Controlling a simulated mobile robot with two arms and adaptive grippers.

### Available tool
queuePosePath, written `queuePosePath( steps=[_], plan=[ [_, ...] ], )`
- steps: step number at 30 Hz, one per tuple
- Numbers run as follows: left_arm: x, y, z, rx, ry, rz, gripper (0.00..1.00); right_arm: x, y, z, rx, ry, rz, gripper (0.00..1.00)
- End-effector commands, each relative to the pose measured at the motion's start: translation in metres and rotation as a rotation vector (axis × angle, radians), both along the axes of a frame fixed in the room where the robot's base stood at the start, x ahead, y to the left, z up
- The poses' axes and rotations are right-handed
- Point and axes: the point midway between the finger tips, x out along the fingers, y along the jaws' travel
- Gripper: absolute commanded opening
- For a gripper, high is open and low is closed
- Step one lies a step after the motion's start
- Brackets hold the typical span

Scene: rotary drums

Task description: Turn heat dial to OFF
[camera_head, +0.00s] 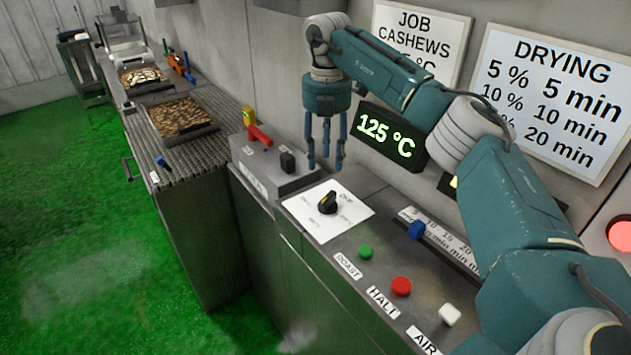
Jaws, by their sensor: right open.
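The heat dial (327,203) is a black knob with a yellow mark, on a white plate (345,226) on the grey control panel. The word OFF shows at the plate's upper right; the other labels are too small to read. My right gripper (325,162) hangs with its fingers pointing down, above and slightly behind the dial in the picture. It is open and empty, apart from the dial. A display (388,136) behind it reads 125 °C. My left gripper is not in view.
A green button (365,252), a red button (401,286) and a white switch (450,315) line the panel's front. A blue slider (416,230) sits on a scale. Trays of nuts (180,118) lie farther back.

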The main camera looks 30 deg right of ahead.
Motion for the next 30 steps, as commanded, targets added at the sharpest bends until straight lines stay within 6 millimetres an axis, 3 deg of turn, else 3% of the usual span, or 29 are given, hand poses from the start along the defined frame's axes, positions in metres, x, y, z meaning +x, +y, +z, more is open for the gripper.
queuePosePath(
  steps=[2, 9, 11, 14, 22, 26, 30],
  plan=[
    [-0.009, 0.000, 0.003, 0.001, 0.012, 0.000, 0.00, -0.001, -0.001, -0.008, -0.002, 0.006, 0.000, 0.42],
    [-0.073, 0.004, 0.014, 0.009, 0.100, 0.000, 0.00, -0.003, 0.000, -0.052, 0.000, 0.007, 0.004, 0.42],
    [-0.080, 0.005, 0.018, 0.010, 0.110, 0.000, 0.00, -0.002, 0.001, -0.063, 0.000, 0.007, 0.004, 0.42],
    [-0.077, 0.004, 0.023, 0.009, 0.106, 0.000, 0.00, -0.003, 0.001, -0.080, 0.001, 0.005, 0.004, 0.42],
    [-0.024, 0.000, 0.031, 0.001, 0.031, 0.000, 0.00, -0.002, 0.001, -0.104, 0.003, 0.001, 0.005, 0.42],
    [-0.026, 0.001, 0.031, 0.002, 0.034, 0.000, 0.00, -0.001, 0.001, -0.105, 0.003, 0.000, 0.005, 0.42],
    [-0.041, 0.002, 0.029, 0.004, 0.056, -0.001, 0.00, -0.001, 0.001, -0.105, 0.003, 0.000, 0.005, 0.42]
  ],
)
